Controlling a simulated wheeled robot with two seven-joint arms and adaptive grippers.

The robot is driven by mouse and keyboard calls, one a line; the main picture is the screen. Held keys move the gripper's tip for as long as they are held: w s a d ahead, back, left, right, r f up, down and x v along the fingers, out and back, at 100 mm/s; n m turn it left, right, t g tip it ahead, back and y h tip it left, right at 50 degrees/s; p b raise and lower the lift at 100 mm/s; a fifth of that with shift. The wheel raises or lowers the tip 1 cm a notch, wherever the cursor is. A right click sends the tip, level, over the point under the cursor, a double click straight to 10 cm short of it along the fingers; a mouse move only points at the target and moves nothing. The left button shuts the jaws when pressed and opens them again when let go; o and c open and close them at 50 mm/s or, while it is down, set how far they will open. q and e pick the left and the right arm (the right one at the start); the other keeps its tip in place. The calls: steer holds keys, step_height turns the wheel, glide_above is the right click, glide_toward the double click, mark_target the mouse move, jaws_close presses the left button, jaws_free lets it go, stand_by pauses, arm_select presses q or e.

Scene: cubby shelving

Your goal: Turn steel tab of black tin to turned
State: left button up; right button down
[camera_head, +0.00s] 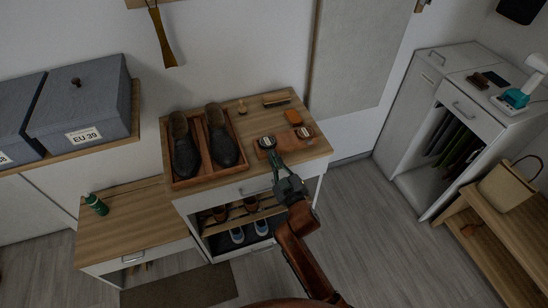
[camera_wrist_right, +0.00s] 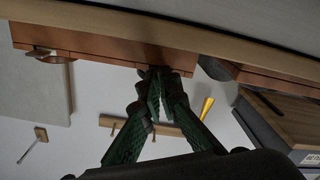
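Two round tins with pale tops and dark rims sit in a small reddish-wood tray (camera_head: 285,144) on top of the shoe cabinet. The left tin (camera_head: 267,142) is nearest my right gripper; the right tin (camera_head: 304,132) is farther off. I cannot tell which is black, and the steel tab is too small to make out. My right gripper (camera_head: 276,158) is at the tray's front edge, just in front of the left tin. In the right wrist view its fingertips (camera_wrist_right: 157,75) come together against the brown tray side (camera_wrist_right: 100,45), with nothing visible between them. My left gripper is out of view.
A larger wooden tray (camera_head: 205,177) with dark shoes stands left of the small tray. An orange block (camera_head: 293,117) and brushes (camera_head: 276,100) lie behind it. A lower bench (camera_head: 130,228) holds a green bottle (camera_head: 96,204). Open floor (camera_head: 350,215) lies to the right.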

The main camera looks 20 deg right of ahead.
steer(key=shift+r+m+p, duration=0.3)
steer(key=shift+m+p, duration=0.4)
steer(key=shift+p, duration=0.3)
steer(key=shift+f, duration=0.1)
steer(key=shift+f+m, duration=0.15)
steer(key=shift+m, duration=0.25)
steer(key=c, duration=2.2)
jaws_free()
steer(key=shift+s, duration=0.1)
steer(key=s, duration=1.1)
steer(key=shift+s+d, duration=0.3)
steer(key=shift+s, duration=0.1)
